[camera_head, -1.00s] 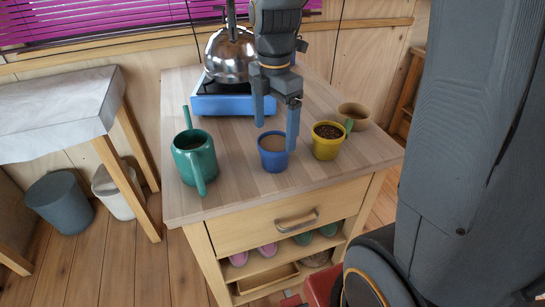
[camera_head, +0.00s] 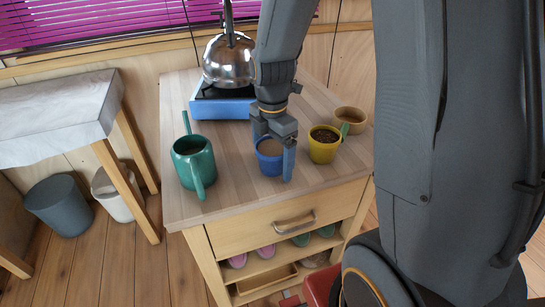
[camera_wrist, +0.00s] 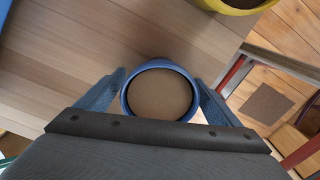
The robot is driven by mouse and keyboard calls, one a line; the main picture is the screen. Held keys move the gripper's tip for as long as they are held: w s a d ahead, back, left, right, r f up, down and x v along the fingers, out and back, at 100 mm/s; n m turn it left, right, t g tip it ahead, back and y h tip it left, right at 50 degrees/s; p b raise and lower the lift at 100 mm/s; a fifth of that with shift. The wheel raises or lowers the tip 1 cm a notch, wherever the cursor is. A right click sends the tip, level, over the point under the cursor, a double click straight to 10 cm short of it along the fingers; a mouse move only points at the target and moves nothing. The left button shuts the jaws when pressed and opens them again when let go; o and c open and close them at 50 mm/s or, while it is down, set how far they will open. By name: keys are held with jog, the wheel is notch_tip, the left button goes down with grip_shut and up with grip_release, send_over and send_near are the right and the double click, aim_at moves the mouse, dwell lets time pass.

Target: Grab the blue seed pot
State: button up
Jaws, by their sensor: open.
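The blue seed pot (camera_head: 269,157) stands upright on the wooden cabinet top, filled with brown soil. In the wrist view the pot (camera_wrist: 160,92) shows from above as a blue rim around a brown surface. My gripper (camera_head: 274,154) is low over the pot, its fingers pointing down. In the wrist view the gripper's fingers (camera_wrist: 161,97) stand open on either side of the pot, close to its rim. I cannot tell whether either finger touches it. In the head view the fingers hide part of the pot.
A yellow pot (camera_head: 323,148) with dark soil stands close to the right, with a tan bowl (camera_head: 351,121) behind it. A green watering can (camera_head: 194,163) is to the left. A kettle (camera_head: 230,62) sits on a blue stove (camera_head: 222,107) behind. Cabinet top (camera_head: 230,193) is bare in front.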

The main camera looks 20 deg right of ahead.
jog(key=c, duration=1.3)
jog(key=shift+r, duration=0.15)
jog(key=shift+c, duration=0.2)
